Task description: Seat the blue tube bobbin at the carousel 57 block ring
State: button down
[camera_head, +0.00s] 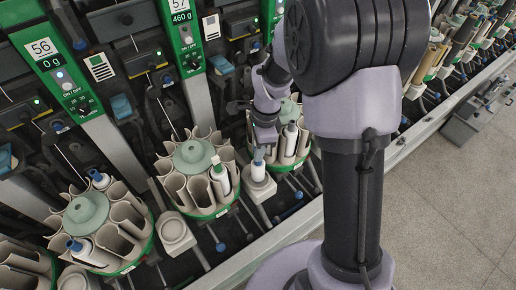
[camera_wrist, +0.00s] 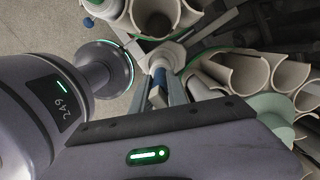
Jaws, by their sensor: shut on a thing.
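My gripper (camera_head: 262,146) points down in the head view and is shut on a white bobbin with a blue tube (camera_head: 258,168). The bobbin looks roughly upright over a pale round block ring (camera_head: 257,184), to the right of the middle carousel (camera_head: 196,158). I cannot tell whether its lower end touches the ring. In the wrist view, the blue end of the bobbin (camera_wrist: 158,98) shows between the fingers, with a pale block (camera_wrist: 166,55) beyond. The number plate 57 (camera_head: 180,4) is at the top. My arm hides part of the carousel on the right.
A left carousel (camera_head: 88,212) holds blue-tipped bobbins. Another block ring (camera_head: 174,234) stands between these carousels. A metal rail (camera_head: 262,244) runs along the front, with open floor (camera_head: 450,190) at right.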

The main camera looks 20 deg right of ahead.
jog(key=c, duration=1.2)
grip_release()
notch_tip(320, 180, up, 17)
jog(key=d+p, duration=0.2)
jog(key=p, duration=0.5)
jog(key=shift+r, duration=0.15)
jog(key=shift+s, duration=0.1)
jog(key=s+a+r+n+t, duration=0.2)
jog(key=s+a+r+n, duration=0.1)
jog(key=s+r+n, duration=0.2)
jog(key=s+a+r+n+t, duration=0.3)
jog(key=s+n, duration=0.6)
jog(key=s, duration=0.5)
jog(key=shift+r+n+t+y+b, duration=0.3)
jog(key=shift+r+n+b, duration=0.1)
jog(key=shift+r, duration=0.5)
